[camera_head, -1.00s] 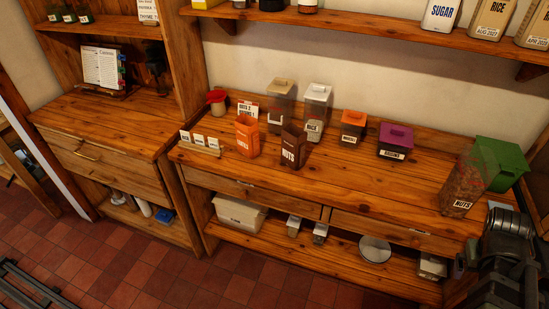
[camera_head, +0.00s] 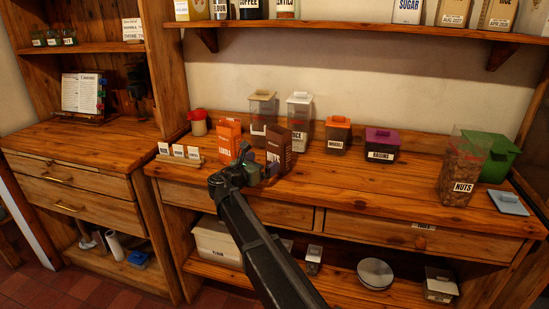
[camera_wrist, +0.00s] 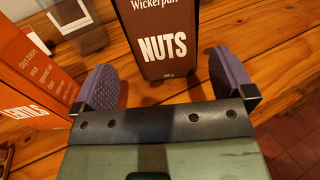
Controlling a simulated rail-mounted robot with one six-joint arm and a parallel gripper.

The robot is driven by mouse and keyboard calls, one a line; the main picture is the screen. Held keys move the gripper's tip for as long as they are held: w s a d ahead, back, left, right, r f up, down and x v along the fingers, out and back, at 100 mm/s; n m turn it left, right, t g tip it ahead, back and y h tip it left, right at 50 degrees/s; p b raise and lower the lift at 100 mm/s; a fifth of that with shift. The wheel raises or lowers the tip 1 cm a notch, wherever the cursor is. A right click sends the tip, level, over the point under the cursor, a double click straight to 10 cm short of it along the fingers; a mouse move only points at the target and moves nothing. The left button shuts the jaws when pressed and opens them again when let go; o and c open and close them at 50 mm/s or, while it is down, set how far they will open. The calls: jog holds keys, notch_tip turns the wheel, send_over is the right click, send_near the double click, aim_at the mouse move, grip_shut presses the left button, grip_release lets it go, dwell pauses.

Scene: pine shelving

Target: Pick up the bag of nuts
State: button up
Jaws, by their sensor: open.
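The bag of nuts (camera_head: 281,146) is a dark brown packet standing upright on the wooden counter. In the wrist view its front (camera_wrist: 165,40) reads "NUTS" and faces me. My gripper (camera_head: 262,170) is at the counter's front, close to the bag. In the wrist view my gripper (camera_wrist: 172,85) is open, its two purple finger pads apart at either side of the bag's lower part. The bag stands at or just beyond the fingertips; I cannot tell whether they touch it.
An orange lentils packet (camera_head: 229,139) stands close left of the bag. Behind are lidded jars, one beige-lidded (camera_head: 262,110), one white-lidded (camera_head: 300,120). A clear nuts container (camera_head: 462,172) and green bin (camera_head: 498,158) stand far right. The counter between raisins jar (camera_head: 381,145) and nuts container is clear.

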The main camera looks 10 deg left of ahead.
aim_at(273, 155)
jog(key=x, duration=0.8)
jog(key=shift+w+d, duration=0.2)
jog(key=shift+d, duration=0.1)
jog(key=shift+s+r, duration=0.1)
jog(key=c, duration=0.8)
